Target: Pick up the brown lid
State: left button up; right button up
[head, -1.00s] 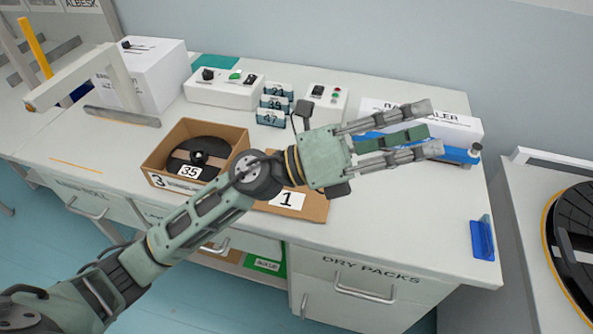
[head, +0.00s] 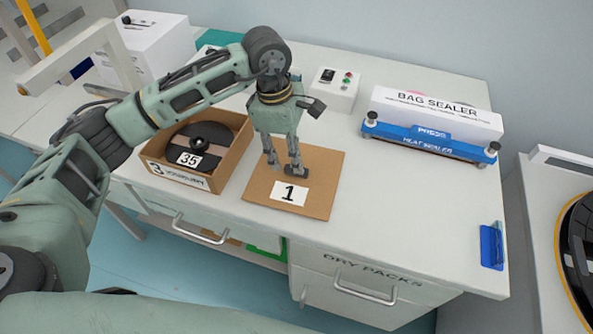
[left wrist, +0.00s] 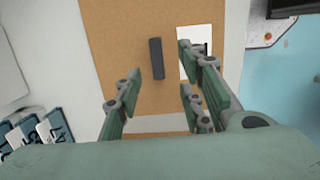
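The brown lid (head: 325,172) is a flat cardboard piece with a white "1" label (head: 289,194), lying on the workbench. It also shows in the left wrist view (left wrist: 118,40), with a dark bar-shaped handle (left wrist: 155,58) standing out on it. My left gripper (head: 286,170) points down over the lid, fingers low near its upper middle. In the left wrist view the fingers (left wrist: 158,72) are spread, with the handle between and just ahead of them and a gap on both sides. Whether the fingertips touch the lid cannot be told. My right gripper is not in view.
An open cardboard box (head: 213,183) holding a black reel (head: 193,138) marked 35 stands just left of the lid. A bag sealer (head: 430,130) and a small control box (head: 335,89) are behind. The bench right of the lid is clear up to a blue holder (head: 491,247).

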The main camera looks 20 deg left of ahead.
pick_arm(q)
jog(key=f, duration=0.2)
jog(key=d+f+p, duration=0.1)
jog(key=f, duration=0.1)
jog(key=shift+w+d+f, duration=0.15)
jog(key=shift+w+f, duration=0.05)
grip_shut()
